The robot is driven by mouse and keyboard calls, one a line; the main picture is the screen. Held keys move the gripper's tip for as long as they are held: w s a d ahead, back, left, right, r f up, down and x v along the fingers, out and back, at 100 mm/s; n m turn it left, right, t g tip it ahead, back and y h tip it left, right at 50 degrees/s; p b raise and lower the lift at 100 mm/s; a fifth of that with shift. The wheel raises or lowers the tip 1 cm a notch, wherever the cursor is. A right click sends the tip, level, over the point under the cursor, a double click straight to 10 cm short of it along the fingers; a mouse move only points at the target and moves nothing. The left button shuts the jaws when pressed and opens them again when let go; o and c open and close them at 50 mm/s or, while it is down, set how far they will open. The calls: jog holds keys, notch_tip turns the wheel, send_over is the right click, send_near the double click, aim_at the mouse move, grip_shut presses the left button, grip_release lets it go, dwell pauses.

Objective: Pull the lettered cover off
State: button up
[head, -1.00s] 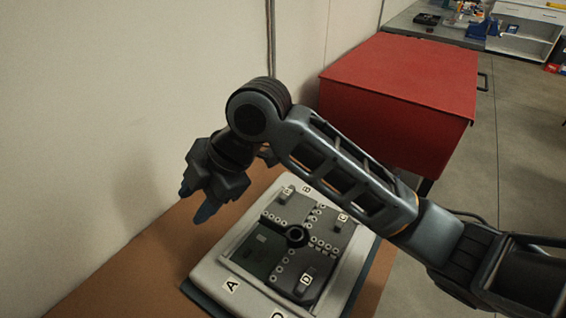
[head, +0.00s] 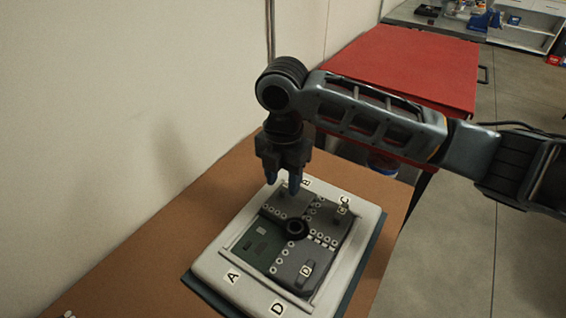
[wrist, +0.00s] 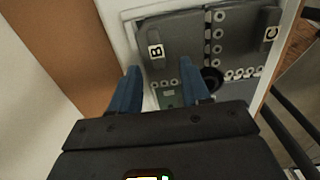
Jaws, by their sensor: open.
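A white-framed unit (head: 213,258) lies on the brown table, with grey covers around a dark central ring (head: 296,228). Cover B (wrist: 184,30) has a raised handle labelled B; in the head view it (head: 290,203) is partly behind my fingers. Cover C (head: 343,214) sits at the right with its own lettered handle, and cover D (head: 310,265) at the front. The quarter by letter A is uncovered and shows a green board (head: 250,246). My gripper (head: 282,184) points down over cover B, open and empty. In the wrist view my gripper (wrist: 160,70) has its blue fingers below the B handle, apart from it.
The brown table (head: 150,250) stands along a pale wall (head: 120,100) at the left. A red-topped cabinet (head: 400,65) stands behind the unit at the right. Bare table lies left of the unit, and open floor lies to the right.

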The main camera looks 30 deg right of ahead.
aim_at(289, 201)
jog(key=shift+f, duration=1.2)
jog(key=shift+c, duration=0.4)
grip_shut()
dwell(1.2)
